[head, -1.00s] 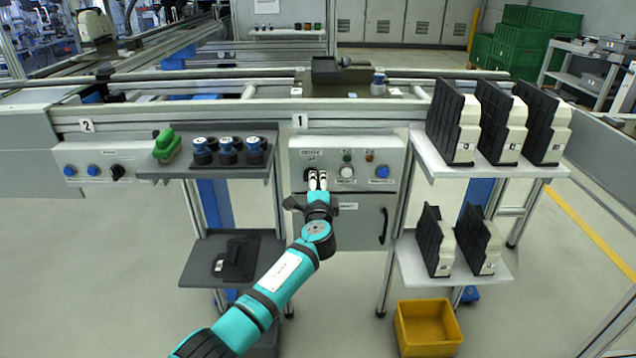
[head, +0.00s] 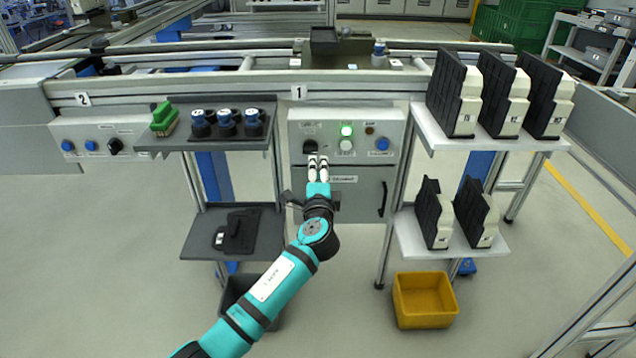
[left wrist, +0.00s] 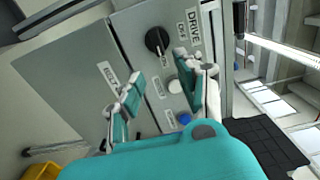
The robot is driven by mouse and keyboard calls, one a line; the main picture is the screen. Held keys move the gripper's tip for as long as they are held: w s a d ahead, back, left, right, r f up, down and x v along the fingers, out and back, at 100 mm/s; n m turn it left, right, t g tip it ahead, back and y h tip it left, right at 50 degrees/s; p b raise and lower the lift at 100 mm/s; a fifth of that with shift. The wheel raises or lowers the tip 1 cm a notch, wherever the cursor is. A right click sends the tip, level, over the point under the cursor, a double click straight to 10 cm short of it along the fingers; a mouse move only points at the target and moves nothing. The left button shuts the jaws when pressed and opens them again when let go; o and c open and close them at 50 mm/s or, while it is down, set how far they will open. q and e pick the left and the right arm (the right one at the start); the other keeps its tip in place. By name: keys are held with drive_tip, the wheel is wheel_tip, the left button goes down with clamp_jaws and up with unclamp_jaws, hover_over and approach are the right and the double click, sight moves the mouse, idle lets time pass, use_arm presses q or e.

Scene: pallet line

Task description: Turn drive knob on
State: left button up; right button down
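The drive knob (head: 310,147) is a black rotary knob on the grey control panel (head: 297,126) of station 1. In the left wrist view the drive knob (left wrist: 157,40) shows below the DRIVE label, its white mark towards the ON lettering. A green lamp (head: 346,131) on the panel is lit. My left gripper (head: 318,158) is just below and in front of the knob, apart from it. In the left wrist view my left gripper (left wrist: 163,76) has its fingers spread with nothing between them. My right gripper is not in view.
A white button (head: 346,145) and a blue button (head: 382,144) sit right of the knob. A shelf (head: 160,141) with dark cups is at left; a white shelf (head: 430,138) with black-and-white parts is at right. A yellow bin (head: 424,300) stands on the floor.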

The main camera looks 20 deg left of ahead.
use_arm(q)
drive_tip(key=shift+v, duration=2.4)
